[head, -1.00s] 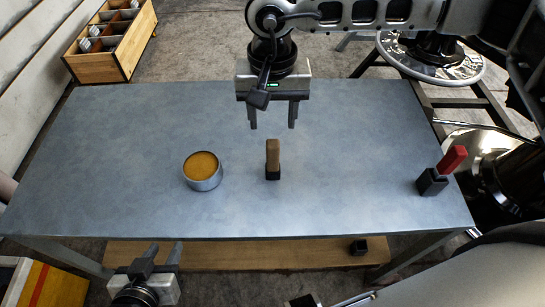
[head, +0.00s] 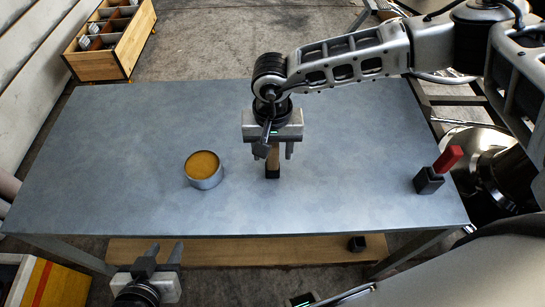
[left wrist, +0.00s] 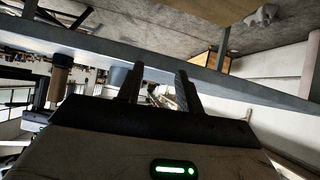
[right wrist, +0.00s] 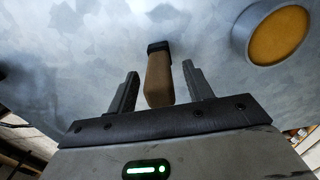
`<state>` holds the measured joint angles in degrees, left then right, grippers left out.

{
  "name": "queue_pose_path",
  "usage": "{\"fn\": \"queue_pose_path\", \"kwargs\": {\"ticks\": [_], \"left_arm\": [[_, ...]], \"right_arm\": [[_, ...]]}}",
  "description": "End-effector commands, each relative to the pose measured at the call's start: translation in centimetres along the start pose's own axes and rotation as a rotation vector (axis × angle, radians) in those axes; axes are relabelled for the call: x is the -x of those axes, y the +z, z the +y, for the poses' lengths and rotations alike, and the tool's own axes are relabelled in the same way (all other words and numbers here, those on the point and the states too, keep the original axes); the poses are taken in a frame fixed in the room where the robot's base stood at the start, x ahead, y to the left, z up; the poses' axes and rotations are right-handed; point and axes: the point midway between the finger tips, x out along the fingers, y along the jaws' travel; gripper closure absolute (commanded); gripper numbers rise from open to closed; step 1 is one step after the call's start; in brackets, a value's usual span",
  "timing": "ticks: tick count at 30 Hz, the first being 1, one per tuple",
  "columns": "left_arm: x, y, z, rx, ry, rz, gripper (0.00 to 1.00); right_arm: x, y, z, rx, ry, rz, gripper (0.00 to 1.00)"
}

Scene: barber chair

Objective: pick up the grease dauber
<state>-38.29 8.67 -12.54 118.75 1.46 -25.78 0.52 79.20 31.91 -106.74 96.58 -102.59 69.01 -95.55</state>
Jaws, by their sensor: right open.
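The grease dauber, a tan wooden handle with a black end (head: 272,171), stands on the grey table in the head view. In the right wrist view its handle (right wrist: 159,80) shows between my fingers. My right gripper (head: 272,154) is open above the dauber, with one finger on each side and a gap to the handle. My left gripper (head: 163,252) is open and empty, low at the table's front edge. It also shows in the left wrist view (left wrist: 159,70). The top of the handle is partly hidden by my right gripper in the head view.
A round tin of orange grease (head: 203,169) stands left of the dauber. A red item (head: 448,159) sits in a black holder (head: 428,181) at the table's right. A wooden crate (head: 104,60) is on the floor behind. The table's left half (head: 100,160) is clear.

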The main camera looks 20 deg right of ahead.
Motion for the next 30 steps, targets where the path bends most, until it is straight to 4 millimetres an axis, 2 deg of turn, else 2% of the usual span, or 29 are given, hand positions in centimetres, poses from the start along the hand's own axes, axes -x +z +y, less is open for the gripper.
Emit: {"fn": "queue_pose_path", "kwargs": {"ticks": [2,6,7,16,20,26,30], "left_arm": [[0.0,-0.1,0.0,-0.001,0.0,0.002,0.64],[0.0,-0.1,0.0,-0.001,0.0,0.003,0.64],[0.0,-0.1,0.0,-0.001,0.0,0.003,0.64],[0.1,-0.3,0.0,-0.001,0.0,0.006,0.64],[0.3,-0.7,0.0,-0.002,-0.001,0.006,0.64],[1.3,-1.9,-0.1,-0.01,-0.007,0.002,0.64],[2.0,-2.5,-0.4,-0.01,-0.021,-0.011,0.64]], "right_arm": [[0.0,0.0,0.0,0.0,0.0,0.0,0.52],[0.0,0.0,0.0,-0.001,0.0,0.0,0.91],[0.0,0.0,0.0,-0.001,0.0,0.0,0.98],[0.2,0.0,0.0,-0.001,-0.001,0.0,0.98],[0.9,0.0,0.0,-0.001,-0.001,0.0,0.98],[3.9,0.0,0.0,0.0,0.0,-0.002,0.98],[7.0,2.5,0.4,0.004,-0.001,-0.005,0.98]]}}
